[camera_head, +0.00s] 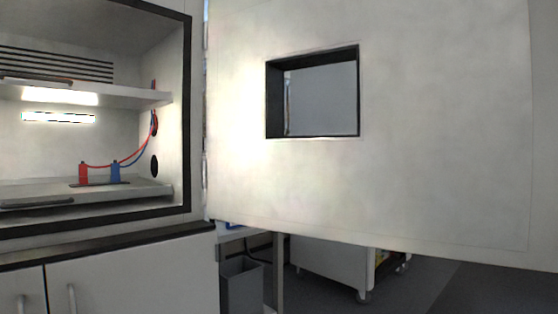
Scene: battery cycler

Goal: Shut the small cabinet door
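The small cabinet door (440,140) is a large pale panel that stands wide open to the right of the cabinet. It has a square, dark-framed window (322,100) through which a grey surface shows. The door's left edge meets the cabinet (187,130) along a hinge line. The cabinet's dark-rimmed opening is uncovered at the left. Neither of my grippers is in view.
Inside the cabinet are an upper shelf (120,97) and a lower shelf (140,190) with red and blue clips on cables. Below are closed lower doors (130,280). A grey bin (241,287) and a wheeled white cabinet (330,265) stand under and behind the door.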

